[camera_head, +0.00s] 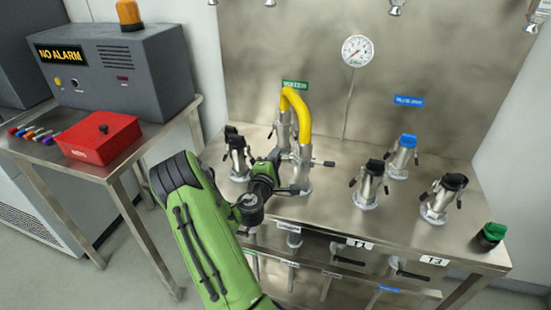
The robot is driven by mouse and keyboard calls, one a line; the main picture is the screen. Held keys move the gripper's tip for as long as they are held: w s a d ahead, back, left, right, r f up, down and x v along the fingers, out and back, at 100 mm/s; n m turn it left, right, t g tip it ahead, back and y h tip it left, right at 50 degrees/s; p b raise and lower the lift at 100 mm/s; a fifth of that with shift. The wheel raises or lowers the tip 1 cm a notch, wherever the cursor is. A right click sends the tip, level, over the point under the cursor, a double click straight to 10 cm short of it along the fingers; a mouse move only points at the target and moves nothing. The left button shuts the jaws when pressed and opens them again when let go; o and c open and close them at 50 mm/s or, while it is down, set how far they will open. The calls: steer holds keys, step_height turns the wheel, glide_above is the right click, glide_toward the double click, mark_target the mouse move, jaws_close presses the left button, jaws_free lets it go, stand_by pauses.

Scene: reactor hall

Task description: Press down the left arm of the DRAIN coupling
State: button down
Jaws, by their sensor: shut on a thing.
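A yellow hose (298,98) arches down into a metal coupling (302,172) at the front of the steel bench. This coupling's right arm (326,163) sticks out sideways, roughly level. My gripper (272,166) is at the coupling's left side, shut where its left arm sits, and hides most of that arm. A second metal coupling (284,130) stands behind, at the hose's other end. I cannot read DRAIN on any label; a small white tag (289,227) on the bench front below my gripper is too blurred.
Black-capped couplings stand close at left (237,155) and to the right (368,185), (443,198). A blue-capped one (402,155) is behind. A gauge (357,51) is on the back panel. A side table (110,180) holds a red box (98,138) and alarm unit (120,70).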

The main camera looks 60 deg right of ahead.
steer(key=shift+f, duration=0.1)
steer(key=n, duration=0.1)
steer(key=f+n, duration=0.1)
steer(key=n, duration=0.1)
steer(key=shift+s+f, duration=0.15)
steer(key=shift+s, duration=0.1)
steer(key=shift+s+d+f+n+p, duration=0.1)
steer(key=shift+s+f+n+p, duration=0.15)
steer(key=shift+n, duration=0.6)
steer(key=shift+s+f+n+p, duration=0.25)
steer(key=shift+f+n+p, duration=0.05)
steer(key=shift+n, duration=0.6)
steer(key=shift+s+d+f+n+p, duration=0.1)
steer(key=shift+s+f+n+p, duration=0.15)
steer(key=shift+n, duration=0.6)
steer(key=c, duration=1.2)
jaws_free()
